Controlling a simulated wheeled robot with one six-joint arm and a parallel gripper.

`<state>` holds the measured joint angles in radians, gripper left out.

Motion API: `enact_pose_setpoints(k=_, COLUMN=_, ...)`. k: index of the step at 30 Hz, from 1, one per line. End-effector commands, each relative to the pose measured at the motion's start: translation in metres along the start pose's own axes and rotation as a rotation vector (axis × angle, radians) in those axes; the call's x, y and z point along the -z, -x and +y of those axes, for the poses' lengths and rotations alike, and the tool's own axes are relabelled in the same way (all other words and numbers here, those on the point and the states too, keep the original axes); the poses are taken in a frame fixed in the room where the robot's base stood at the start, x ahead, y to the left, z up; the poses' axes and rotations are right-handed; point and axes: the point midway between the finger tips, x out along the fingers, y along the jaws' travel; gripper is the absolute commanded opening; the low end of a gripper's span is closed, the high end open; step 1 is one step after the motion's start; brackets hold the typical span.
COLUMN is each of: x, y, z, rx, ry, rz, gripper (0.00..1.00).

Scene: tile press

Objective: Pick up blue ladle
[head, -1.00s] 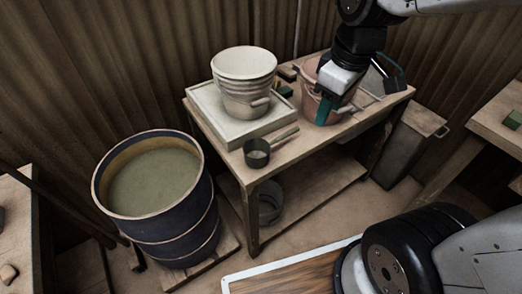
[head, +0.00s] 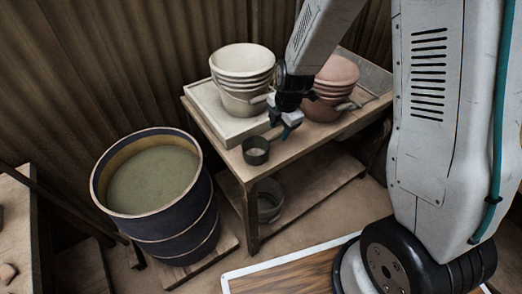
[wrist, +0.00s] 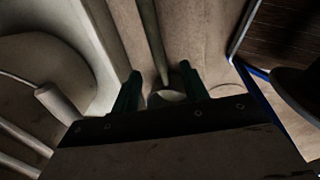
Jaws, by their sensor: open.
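The ladle (head: 256,151) sits on the front corner of the wooden table; its round cup looks dark grey-green rather than clearly blue. In the head view my gripper (head: 287,131) is low over the table, just right of the cup, and hides most of the handle. In the wrist view the two green fingers (wrist: 160,84) stand apart, with the long thin handle (wrist: 153,35) running toward the gap between them. I cannot tell whether the fingers touch it. The cup cannot be made out clearly in the wrist view.
A pale tray (head: 208,105) with stacked cream buckets (head: 242,65) stands close left of my gripper. Pinkish buckets (head: 336,75) stand to its right. A large barrel (head: 155,220) of murky liquid stands left of the table (head: 290,158). Another bucket (head: 268,208) sits on the lower shelf.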

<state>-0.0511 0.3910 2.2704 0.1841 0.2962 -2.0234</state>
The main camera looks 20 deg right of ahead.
Motion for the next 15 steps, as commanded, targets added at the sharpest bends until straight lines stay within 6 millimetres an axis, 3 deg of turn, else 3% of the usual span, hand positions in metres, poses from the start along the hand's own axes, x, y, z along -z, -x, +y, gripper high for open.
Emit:
enact_pose_setpoints(k=9, x=0.003, y=-0.044, z=-0.001, rx=0.002, ry=-0.002, rz=0.001, gripper=0.45)
enact_pose_setpoints(k=15, x=0.002, y=-0.053, z=-0.001, rx=0.000, ry=-0.003, rz=0.000, gripper=0.45)
